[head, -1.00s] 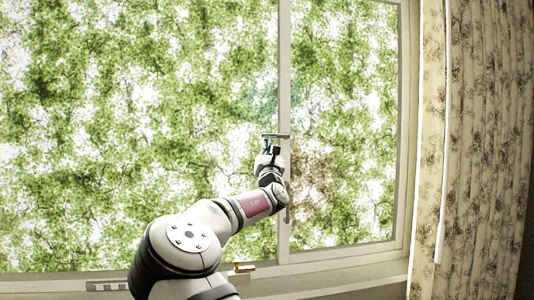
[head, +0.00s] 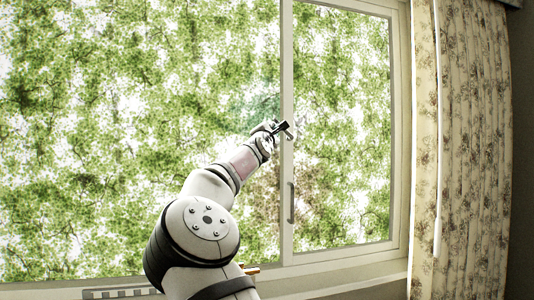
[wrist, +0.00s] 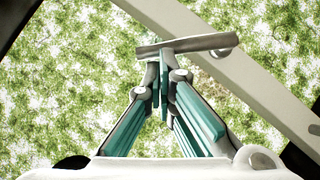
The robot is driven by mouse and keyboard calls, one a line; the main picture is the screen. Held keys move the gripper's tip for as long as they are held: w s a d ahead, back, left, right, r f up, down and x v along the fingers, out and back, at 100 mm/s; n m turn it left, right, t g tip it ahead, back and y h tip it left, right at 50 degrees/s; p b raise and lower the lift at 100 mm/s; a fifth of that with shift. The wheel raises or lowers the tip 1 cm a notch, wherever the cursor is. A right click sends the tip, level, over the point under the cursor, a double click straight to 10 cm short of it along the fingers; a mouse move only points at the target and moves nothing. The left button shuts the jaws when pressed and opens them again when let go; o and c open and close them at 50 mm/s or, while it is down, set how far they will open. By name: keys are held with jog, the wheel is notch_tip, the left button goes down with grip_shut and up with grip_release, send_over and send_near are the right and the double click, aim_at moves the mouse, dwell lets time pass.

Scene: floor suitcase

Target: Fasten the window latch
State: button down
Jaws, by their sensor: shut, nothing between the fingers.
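The window latch is a grey lever (wrist: 187,44) lying across the top of the wrist view. Its rounded right end sits at the window's upright bar and its arm reaches left over the glass, at a slant to the bar. In the head view the lever (head: 289,131) is small, at mid-height on the upright bar. My gripper (wrist: 164,66) is shut and empty, its teal-padded fingers pointing at the lever's underside. The tips overlap the lever in the picture; I cannot tell whether they touch. In the head view my gripper (head: 278,128) is just left of the bar.
The upright window bar (head: 287,70) divides two panes with green foliage outside. A slim pull handle (head: 291,202) is lower on the bar. A brass piece (head: 251,270) at the sill is partly hidden by my arm. A patterned curtain (head: 470,150) hangs at right.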

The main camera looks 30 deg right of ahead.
aim_at(283, 116)
jog(key=m, duration=0.1)
jog(key=r+m+g+p, duration=0.1)
jog(key=d+r+m+g+p, duration=0.1)
jog(key=shift+s+r, duration=0.2)
jog(key=shift+s, duration=0.05)
jog(key=shift+s+d+r+m+g+y+p, duration=0.15)
jog(key=shift+d+r+m+g+y+p, duration=0.25)
jog(key=shift+m+p, duration=0.6)
jog(key=shift+s+d+r+m+g+y+p, duration=0.15)
jog(key=shift+d+r+m+g+p, duration=0.35)
jog(key=shift+p, duration=0.8)
jog(key=shift+s+d+r+m+g+y+p, duration=0.15)
jog(key=shift+d+m+y+p, duration=0.25)
jog(key=shift+m+p, duration=0.7)
jog(key=shift+d, duration=0.1)
jog(key=shift+w+f, duration=0.1)
